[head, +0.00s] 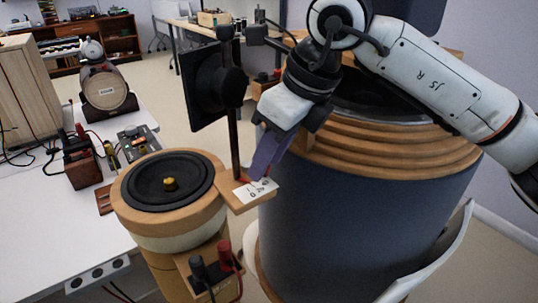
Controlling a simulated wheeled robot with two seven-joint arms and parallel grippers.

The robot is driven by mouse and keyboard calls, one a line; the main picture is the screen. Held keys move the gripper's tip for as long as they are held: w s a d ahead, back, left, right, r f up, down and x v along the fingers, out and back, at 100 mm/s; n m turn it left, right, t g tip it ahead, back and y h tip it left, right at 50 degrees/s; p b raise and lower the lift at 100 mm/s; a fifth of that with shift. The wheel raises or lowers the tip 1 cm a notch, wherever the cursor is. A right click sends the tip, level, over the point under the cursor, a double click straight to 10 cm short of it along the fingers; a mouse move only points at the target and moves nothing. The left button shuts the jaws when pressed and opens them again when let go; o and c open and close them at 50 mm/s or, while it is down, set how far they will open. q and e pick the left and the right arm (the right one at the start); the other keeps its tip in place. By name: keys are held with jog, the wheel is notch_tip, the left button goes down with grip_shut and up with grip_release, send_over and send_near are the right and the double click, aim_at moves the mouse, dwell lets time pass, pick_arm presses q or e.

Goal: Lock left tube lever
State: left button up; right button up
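A wooden tube (185,222) with a black speaker cone on top stands at the lower middle. A small wooden ledge (262,197) juts from its right side and carries a white marked label (247,194). A small red part, possibly the lever, shows at the label's upper edge, partly hidden. My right gripper (262,172) reaches down from above, its bluish fingers just over the label. I cannot tell whether they touch the red part or how far apart they are. My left gripper is not in view.
A dark post (234,145) with a black square panel (204,88) rises beside my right fingers. A large blue drum (350,225) with wooden rings stands close at right. Red and black terminals (224,254) sit low in front. A white table (50,235) with devices is at left.

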grip_shut()
